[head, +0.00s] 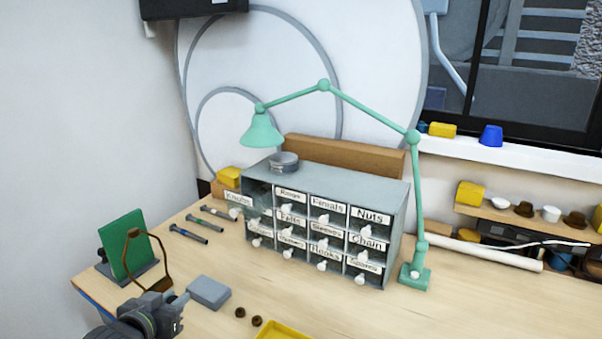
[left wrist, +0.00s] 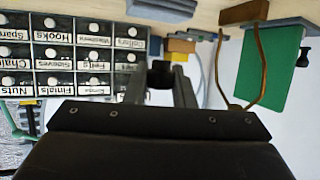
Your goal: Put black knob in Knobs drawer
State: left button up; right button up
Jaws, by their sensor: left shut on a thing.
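My left gripper (head: 172,304) is low at the front left, over the table. It is shut on a small dark thing, which looks like the black knob (left wrist: 160,73), seen between the fingers in the left wrist view. In the head view the knob is hard to make out. The Knobs drawer (head: 237,199) is at the top left of the grey drawer cabinet (head: 397,215) and appears pulled out toward the front. My gripper is apart from it, to its front left. My right gripper is not in view.
A grey block (head: 208,291), two small dark brown pieces (head: 257,321) and a yellow tray (head: 283,332) lie near my left gripper. A green panel on a stand (head: 127,243) is at the left. A green lamp (head: 414,275) stands right of the cabinet.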

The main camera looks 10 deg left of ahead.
pick_arm(q)
jog(key=s+d+r+m+g+h, duration=0.25)
jog(key=s+d+m+h, duration=0.3)
jog(key=s+d, duration=0.65)
jog(key=w+a+n+y, duration=0.2)
jog(key=w+a, duration=0.2)
jog(key=w+a+f+n+t+y, duration=0.1)
jog(key=w+a+y, duration=0.1)
jog(key=w+a, duration=0.2)
jog(key=w+a+f+n+t+y, duration=0.1)
jog(key=w+a+n+y, duration=0.1)
jog(key=w+a, duration=0.2)
jog(key=shift+w+a+f+n+t, duration=0.25)
jog(key=shift+w+a+n, duration=0.1)
jog(key=shift+a, duration=0.15)
jog(key=shift+w+a, duration=0.1)
jog(key=shift+a, duration=0.05)
notch_tip(320, 180, down, 5)
jog(key=shift+f, duration=0.1)
notch_tip(320, 180, down, 4)
jog(key=shift+f+p, duration=0.15)
jog(key=shift+p, duration=0.6)
